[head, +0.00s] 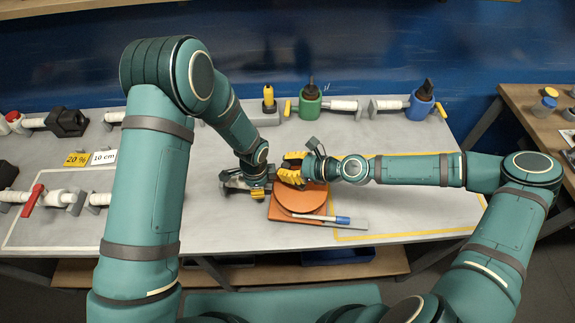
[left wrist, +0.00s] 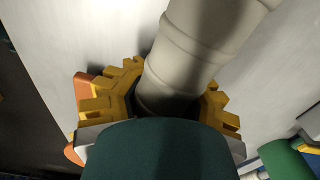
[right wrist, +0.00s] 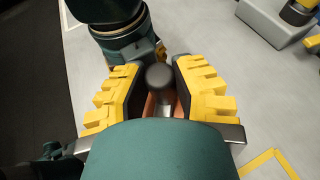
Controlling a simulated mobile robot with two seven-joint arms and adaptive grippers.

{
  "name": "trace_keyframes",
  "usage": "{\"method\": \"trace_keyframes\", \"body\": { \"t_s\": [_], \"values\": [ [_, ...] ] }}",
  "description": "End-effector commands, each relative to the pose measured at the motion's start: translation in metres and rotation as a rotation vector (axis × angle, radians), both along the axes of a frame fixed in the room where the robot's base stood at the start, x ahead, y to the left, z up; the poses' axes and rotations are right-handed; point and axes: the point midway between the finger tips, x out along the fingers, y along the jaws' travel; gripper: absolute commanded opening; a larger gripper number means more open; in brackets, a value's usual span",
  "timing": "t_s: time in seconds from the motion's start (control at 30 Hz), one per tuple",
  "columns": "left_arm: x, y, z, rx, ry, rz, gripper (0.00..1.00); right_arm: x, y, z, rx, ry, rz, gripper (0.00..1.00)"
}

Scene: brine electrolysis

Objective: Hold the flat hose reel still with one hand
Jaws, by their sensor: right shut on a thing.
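The flat hose reel (head: 300,199) is an orange disc on an orange base, lying on the table at centre. My right gripper (head: 291,170) reaches in from the right over the reel's back edge. In the right wrist view, its yellow-padded fingers (right wrist: 158,85) are closed about a dark round-topped knob (right wrist: 158,76), with orange showing below. My left gripper (head: 257,191) is low at the reel's left edge. In the left wrist view, its yellow fingers (left wrist: 170,105) stand wide on both sides of a thick grey ribbed tube (left wrist: 195,50); whether they grip it is hidden.
A blue-and-white pen-like item (head: 335,219) lies across the reel's front. Behind stand a green valve (head: 310,104), a blue valve (head: 420,106) and a small yellow-topped piece (head: 268,98). Signs (head: 103,158) and a red-handled valve (head: 34,199) are at left.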

Motion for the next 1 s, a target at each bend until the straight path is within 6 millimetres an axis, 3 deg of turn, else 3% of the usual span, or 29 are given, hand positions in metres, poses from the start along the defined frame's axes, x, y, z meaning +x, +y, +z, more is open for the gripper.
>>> {"method": "trace_keyframes", "body": {
  "t_s": [0.07, 0.1, 0.13, 0.57, 1.0],
  "values": [
    [0.001, -0.003, 0.001, -0.005, -0.004, -0.002, 0.00, -0.001, 0.001, 0.000, 0.001, 0.002, 0.002, 0.00],
    [0.001, -0.003, 0.001, -0.005, -0.004, -0.002, 0.00, -0.001, 0.001, 0.000, 0.001, 0.002, 0.002, 0.39],
    [0.001, -0.003, 0.001, -0.005, -0.004, -0.002, 0.00, -0.001, 0.001, 0.000, 0.001, 0.002, 0.001, 0.43],
    [0.001, -0.001, 0.001, -0.002, -0.003, 0.000, 0.00, -0.002, -0.007, 0.003, 0.000, 0.001, -0.004, 0.43],
    [0.001, 0.000, 0.001, -0.001, -0.002, 0.001, 0.00, -0.030, -0.072, 0.032, 0.001, 0.003, -0.006, 0.43]
  ]
}}
